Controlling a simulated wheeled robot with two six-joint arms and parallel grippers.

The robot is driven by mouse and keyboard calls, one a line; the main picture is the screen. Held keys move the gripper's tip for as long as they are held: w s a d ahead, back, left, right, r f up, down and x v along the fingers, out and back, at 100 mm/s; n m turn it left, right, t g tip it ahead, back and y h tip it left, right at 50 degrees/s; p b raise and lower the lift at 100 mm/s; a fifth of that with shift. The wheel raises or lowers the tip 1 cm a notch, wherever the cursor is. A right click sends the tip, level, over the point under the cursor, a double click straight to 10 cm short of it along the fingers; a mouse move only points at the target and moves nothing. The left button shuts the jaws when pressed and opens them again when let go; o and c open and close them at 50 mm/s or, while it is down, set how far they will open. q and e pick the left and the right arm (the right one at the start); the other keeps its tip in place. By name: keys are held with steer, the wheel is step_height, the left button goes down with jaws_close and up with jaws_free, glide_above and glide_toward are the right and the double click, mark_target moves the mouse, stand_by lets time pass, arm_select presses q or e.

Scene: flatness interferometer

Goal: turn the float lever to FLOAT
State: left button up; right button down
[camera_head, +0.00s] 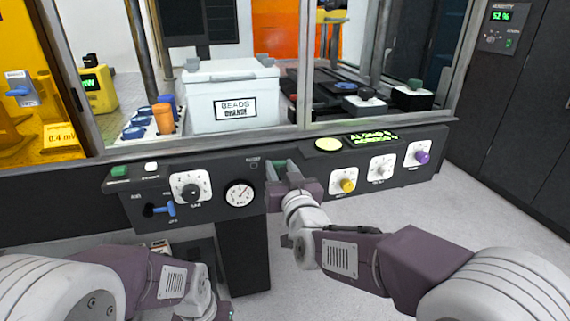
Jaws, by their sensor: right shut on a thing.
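My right gripper (281,168) is at the upper middle of the dark control panel (310,188), just right of the round pressure gauge (239,194). Its fingers are shut on a small part there, which I take to be the float lever; the fingers and wrist hide it, and its angle cannot be read. A small label above the gauge is too blurred to read surely. My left gripper (228,312) is low at the bottom edge, mostly cut off, below the panel, and its jaws cannot be made out.
A blue-handled lever (165,210) and a black dial (191,189) are left on the panel. Yellow (348,186), white (382,168) and purple (423,157) knobs are on the right. A white bin (232,100) stands behind the panel inside the framed enclosure. Clear floor lies right.

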steer(key=shift+a+n, duration=0.25)
steer(key=shift+n, duration=0.35)
steer(key=shift+s+p, duration=0.1)
steer(key=shift+p, duration=0.2)
steer(key=c, duration=0.9)
jaws_free()
steer(key=shift+a, duration=0.1)
steer(key=p+v, duration=0.1)
steer(key=v, duration=0.8)
steer(key=shift+p, duration=0.4)
